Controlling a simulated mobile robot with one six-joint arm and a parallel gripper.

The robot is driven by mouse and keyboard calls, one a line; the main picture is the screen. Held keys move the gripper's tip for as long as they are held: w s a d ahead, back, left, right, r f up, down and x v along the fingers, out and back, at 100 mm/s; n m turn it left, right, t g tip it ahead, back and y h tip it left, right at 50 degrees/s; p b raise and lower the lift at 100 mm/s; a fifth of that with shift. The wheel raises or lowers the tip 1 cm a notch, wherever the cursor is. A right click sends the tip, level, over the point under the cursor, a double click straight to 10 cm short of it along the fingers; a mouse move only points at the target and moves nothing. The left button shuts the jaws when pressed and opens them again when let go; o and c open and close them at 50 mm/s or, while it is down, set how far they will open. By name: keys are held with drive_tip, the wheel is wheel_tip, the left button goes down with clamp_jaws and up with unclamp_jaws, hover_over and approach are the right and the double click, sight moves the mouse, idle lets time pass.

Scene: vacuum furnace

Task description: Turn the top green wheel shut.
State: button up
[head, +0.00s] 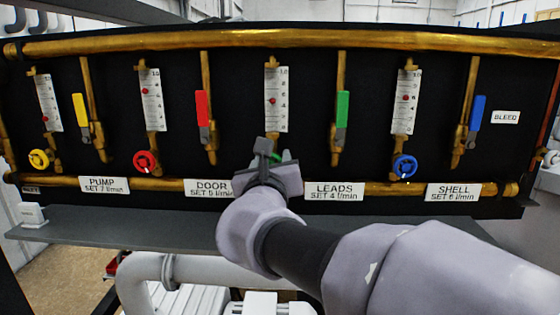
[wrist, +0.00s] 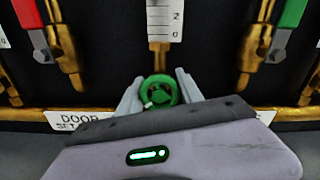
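The small green wheel (wrist: 160,91) sits at the foot of the middle gauge's brass pipe. It shows whole in the wrist view; in the head view only a green sliver (head: 284,157) shows beside my gripper. My gripper (head: 264,150) is at the wheel, its palm facing the panel. In the wrist view my gripper's two fingers (wrist: 159,82) stand apart, one on each side of the wheel's rim. They are very close to the rim; contact is not clear. The gauge (head: 276,100) above it has a red ball partway up its scale.
A yellow wheel (head: 39,159), a red wheel (head: 146,163) and a blue wheel (head: 405,166) sit along the same panel. The green lever (head: 342,110) and red lever (head: 202,108) hang on either side. A brass pipe (head: 380,188) and a grey ledge (head: 120,228) run below.

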drive_tip(key=c, duration=0.8)
drive_tip(key=shift+o, duration=0.2)
drive_tip(key=shift+f, duration=0.1)
